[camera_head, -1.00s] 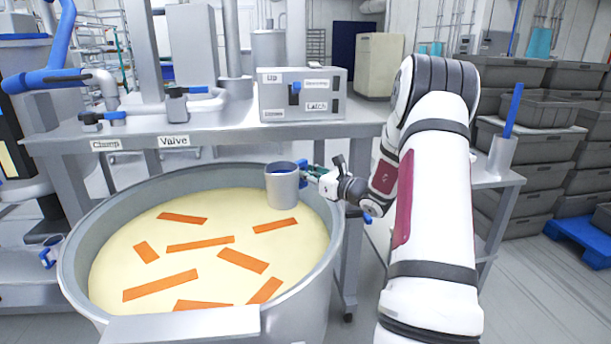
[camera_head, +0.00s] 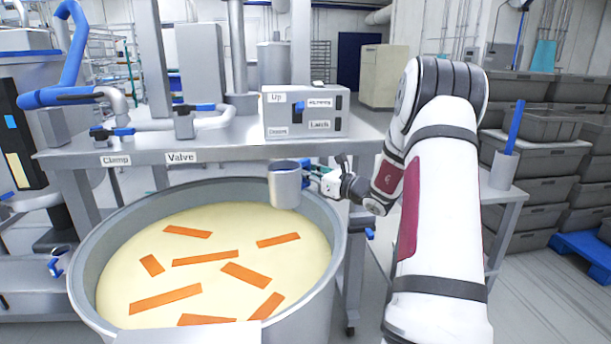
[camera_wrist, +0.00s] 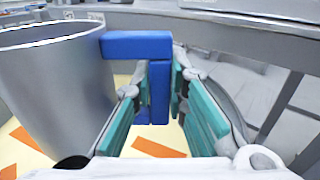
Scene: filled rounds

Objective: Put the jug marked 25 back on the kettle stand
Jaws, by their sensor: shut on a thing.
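A grey metal jug (camera_head: 284,188) with a blue handle hangs upright over the right rim side of the big kettle. My gripper (camera_head: 318,177) is shut on the jug's handle, to the right of the jug. In the wrist view the jug (camera_wrist: 55,85) fills the left side, and its blue handle (camera_wrist: 158,90) lies between the green fingers of my gripper (camera_wrist: 163,95). No number on the jug can be read. I cannot tell which surface is the kettle stand.
The kettle (camera_head: 90,290) holds pale yellow liquid with several orange strips. Behind it is a steel bench (camera_head: 225,145) with a control box (camera_head: 305,112) and labels "Clamp" and "Valve". A side table (camera_head: 505,187) at right carries a container with a blue handle. Grey crates (camera_head: 530,90) stack behind.

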